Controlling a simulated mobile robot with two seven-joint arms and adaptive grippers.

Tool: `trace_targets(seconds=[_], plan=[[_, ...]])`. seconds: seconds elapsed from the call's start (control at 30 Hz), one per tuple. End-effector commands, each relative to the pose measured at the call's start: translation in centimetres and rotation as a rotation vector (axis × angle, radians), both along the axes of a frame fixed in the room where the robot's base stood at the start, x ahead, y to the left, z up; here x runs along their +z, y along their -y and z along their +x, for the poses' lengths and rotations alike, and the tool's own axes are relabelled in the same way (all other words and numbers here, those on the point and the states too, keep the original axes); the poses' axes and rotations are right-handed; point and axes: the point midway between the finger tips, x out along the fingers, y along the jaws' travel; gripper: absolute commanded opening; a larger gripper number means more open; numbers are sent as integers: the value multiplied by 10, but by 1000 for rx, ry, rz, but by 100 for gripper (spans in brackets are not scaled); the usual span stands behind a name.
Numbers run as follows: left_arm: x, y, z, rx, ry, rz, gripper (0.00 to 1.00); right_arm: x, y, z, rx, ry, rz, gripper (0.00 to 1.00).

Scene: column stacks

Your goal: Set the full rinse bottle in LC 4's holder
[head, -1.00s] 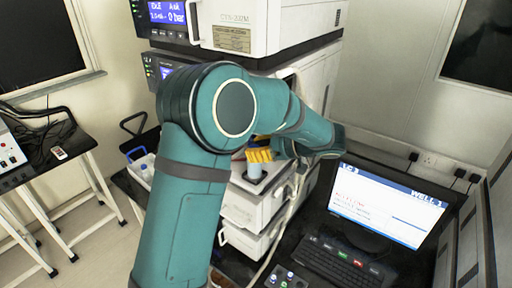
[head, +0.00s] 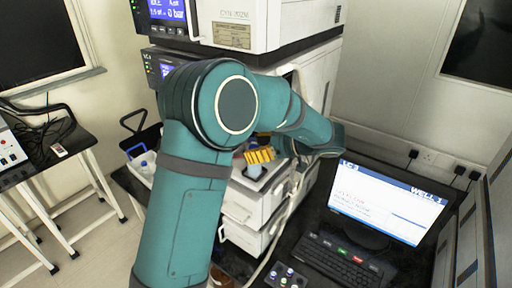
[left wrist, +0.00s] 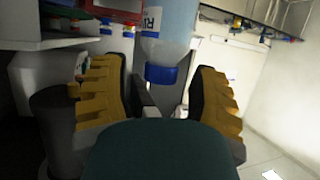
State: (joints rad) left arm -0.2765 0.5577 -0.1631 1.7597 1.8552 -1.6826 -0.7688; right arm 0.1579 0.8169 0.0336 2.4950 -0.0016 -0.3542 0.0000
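In the left wrist view a clear bottle (left wrist: 166,25) with a blue cap (left wrist: 161,75) and a label starting "RI" shows between and beyond the yellow fingers. My left gripper (left wrist: 162,90) is open, with a gap between each finger and the cap. In the head view the left gripper (head: 262,155) is at a pale bottle (head: 254,170) on the white instrument stack, partly hidden by a yellow finger and my arm. I cannot tell the liquid level or which holder is LC 4's. My right gripper is not in view.
A monitor (head: 388,200) and keyboard (head: 340,262) stand on the dark bench at right. Tall instrument units (head: 262,25) rise behind my arm. A tray with a white, blue-topped container (head: 143,163) is at left. A side table (head: 50,150) stands farther left.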

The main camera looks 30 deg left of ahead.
Motion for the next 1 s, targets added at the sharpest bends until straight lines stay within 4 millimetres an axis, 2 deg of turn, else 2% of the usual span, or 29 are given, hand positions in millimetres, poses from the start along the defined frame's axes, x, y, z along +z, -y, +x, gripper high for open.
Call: trace_targets(seconds=[0.27,0.37,0.7,0.83,1.0], plan=[[3,8,1,-2,1,0,60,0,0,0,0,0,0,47],[8,21,4,-3,1,-1,60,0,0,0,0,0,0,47],[34,83,13,-3,1,-1,60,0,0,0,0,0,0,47],[41,98,15,-1,2,0,60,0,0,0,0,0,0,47],[46,109,16,-1,0,0,60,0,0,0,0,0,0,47]])
